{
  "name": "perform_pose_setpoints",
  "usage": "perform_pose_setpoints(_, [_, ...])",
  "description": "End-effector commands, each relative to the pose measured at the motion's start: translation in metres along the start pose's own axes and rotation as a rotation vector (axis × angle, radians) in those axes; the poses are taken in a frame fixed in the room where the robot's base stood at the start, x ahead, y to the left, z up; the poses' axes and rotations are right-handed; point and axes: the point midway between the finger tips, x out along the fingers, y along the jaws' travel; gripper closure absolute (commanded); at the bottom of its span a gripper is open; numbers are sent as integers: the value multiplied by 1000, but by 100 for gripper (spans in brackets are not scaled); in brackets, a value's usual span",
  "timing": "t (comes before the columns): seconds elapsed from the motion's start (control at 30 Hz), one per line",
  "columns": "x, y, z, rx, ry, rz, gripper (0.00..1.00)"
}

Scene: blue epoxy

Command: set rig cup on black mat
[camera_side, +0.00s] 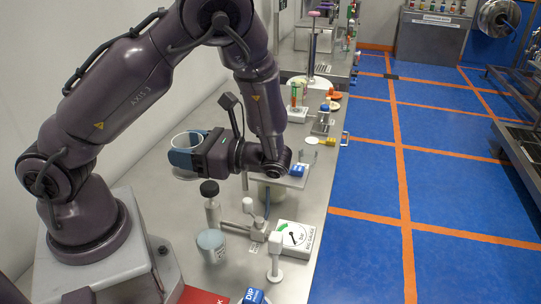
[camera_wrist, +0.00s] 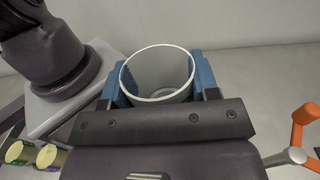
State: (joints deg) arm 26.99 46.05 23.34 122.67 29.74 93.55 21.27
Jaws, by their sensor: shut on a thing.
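My gripper (camera_side: 181,158) is shut on a pale, open-topped cup (camera_side: 187,141), which I take for the rig cup. It is held in the air above the left part of the steel bench, near the wall. In the wrist view the cup (camera_wrist: 157,72) sits between the two blue fingers, one on each side. Its mouth faces up and its inside looks empty. The cup's lower part is hidden by the fingers and the gripper body. I cannot make out a black mat in either view.
Below my gripper stand a dark-capped bottle (camera_side: 211,207), a jar with a blue-grey lid (camera_side: 211,242), a valve fitting (camera_side: 258,228) and a gauge box (camera_side: 295,237). A blue block (camera_side: 297,171) lies farther right. An orange-handled thing (camera_wrist: 300,130) shows in the wrist view.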

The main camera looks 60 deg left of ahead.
Motion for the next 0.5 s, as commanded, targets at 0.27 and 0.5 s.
perform_pose_setpoints(0.27, [-38,20,-41,4,2,717,73])
perform_pose_setpoints(0.5, [-88,10,-53,6,3,1291,73])
